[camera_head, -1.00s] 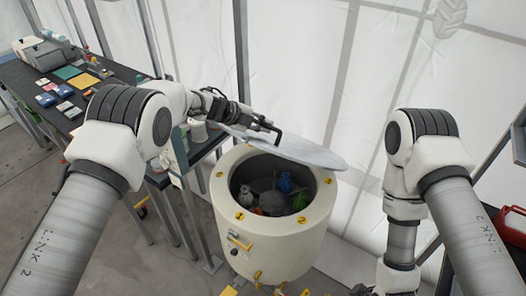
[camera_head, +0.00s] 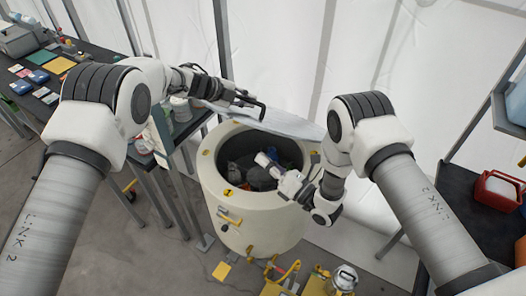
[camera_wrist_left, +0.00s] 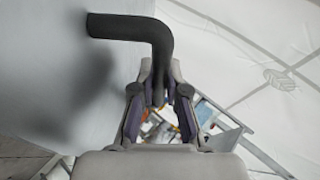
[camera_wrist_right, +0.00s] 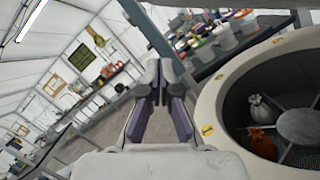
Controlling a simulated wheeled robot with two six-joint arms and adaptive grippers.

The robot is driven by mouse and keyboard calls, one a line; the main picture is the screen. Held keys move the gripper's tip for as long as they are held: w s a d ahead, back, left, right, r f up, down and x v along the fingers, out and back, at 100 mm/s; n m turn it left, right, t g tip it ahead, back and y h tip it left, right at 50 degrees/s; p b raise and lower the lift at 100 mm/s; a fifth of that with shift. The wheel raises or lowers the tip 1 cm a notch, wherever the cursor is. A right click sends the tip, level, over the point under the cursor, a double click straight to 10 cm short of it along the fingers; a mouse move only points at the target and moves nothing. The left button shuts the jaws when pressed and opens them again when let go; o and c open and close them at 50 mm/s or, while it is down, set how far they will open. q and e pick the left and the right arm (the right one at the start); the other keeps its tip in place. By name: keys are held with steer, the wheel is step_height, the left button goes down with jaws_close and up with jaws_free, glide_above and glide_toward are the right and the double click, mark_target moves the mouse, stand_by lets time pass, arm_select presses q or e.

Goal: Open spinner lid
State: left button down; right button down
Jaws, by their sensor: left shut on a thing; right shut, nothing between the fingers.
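The spinner (camera_head: 215,190) is a cream drum with yellow marks on its rim. Its round grey-white lid (camera_head: 290,124) is off the opening, tilted up at the back. My left gripper (camera_head: 250,103) is shut on the lid's black bent handle (camera_wrist_left: 125,25), which fills the upper left wrist view. My right gripper (camera_head: 268,163) reaches over the opening from the right, shut and empty. Its closed fingers also show in the right wrist view (camera_wrist_right: 160,88). My right arm hides part of the opening.
A black table (camera_head: 98,75) with colored boxes stands at the left, close to the spinner. A yellow frame with a metal vessel (camera_head: 345,278) is in front. White tent wall is behind.

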steer(key=w+a+r, duration=0.4)
steer(key=w, duration=0.3)
steer(key=shift+r, duration=0.35)
steer(key=shift+w+r, duration=0.1)
steer(key=shift+w, duration=0.05)
